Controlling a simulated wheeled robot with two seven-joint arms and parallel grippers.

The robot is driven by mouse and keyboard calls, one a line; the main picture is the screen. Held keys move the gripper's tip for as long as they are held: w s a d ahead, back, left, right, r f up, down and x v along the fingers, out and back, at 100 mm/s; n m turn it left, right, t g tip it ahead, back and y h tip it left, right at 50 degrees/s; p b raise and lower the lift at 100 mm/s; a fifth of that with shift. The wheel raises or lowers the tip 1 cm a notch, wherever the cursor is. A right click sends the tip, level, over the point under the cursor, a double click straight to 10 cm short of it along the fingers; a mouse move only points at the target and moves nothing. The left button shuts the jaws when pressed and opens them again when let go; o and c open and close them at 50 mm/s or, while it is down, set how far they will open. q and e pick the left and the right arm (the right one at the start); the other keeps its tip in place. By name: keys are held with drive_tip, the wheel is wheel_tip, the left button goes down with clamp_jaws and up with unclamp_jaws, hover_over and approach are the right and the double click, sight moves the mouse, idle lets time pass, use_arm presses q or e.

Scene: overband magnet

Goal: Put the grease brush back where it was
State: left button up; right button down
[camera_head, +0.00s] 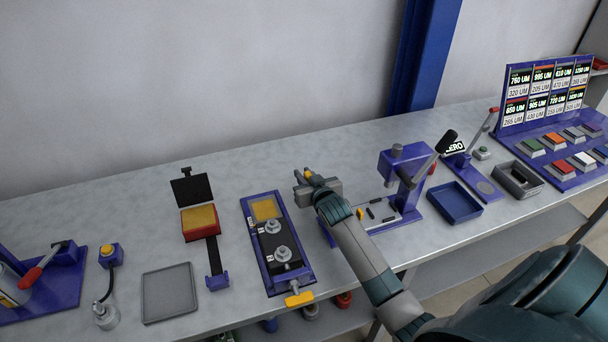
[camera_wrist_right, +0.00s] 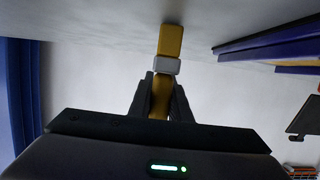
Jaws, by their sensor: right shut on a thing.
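My right gripper (camera_head: 306,180) is above the middle of the bench, to the right of a purple fixture. It is shut on the grease brush (camera_head: 310,174), of which only a small yellow part shows in the head view. In the right wrist view the brush (camera_wrist_right: 166,65) sticks out past the fingers (camera_wrist_right: 160,95). It has a yellow handle, a pale grey band and a yellow end. It looks clear of the bench top. The brush's former place cannot be told from these frames. My left gripper is not in view.
The purple fixture (camera_head: 252,235) has a yellow pad and two grey knobs. Left of it are an open red box with yellow contents (camera_head: 200,220) and an empty grey tray (camera_head: 169,293). A purple lever press (camera_head: 399,165) and blue tray (camera_head: 455,203) stand right.

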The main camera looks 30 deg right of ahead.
drive_tip(key=shift+f, duration=0.2)
drive_tip(key=c, duration=1.6)
unclamp_jaws()
drive_tip(key=shift+c, duration=0.2)
drive_tip(key=shift+r, duration=0.2)
drive_tip(key=shift+s+a, duration=0.15)
drive_tip(key=shift+s, duration=0.35)
drive_tip(key=b+v, duration=0.1)
drive_tip(key=v, duration=1)
drive_tip(key=shift+b, duration=0.4)
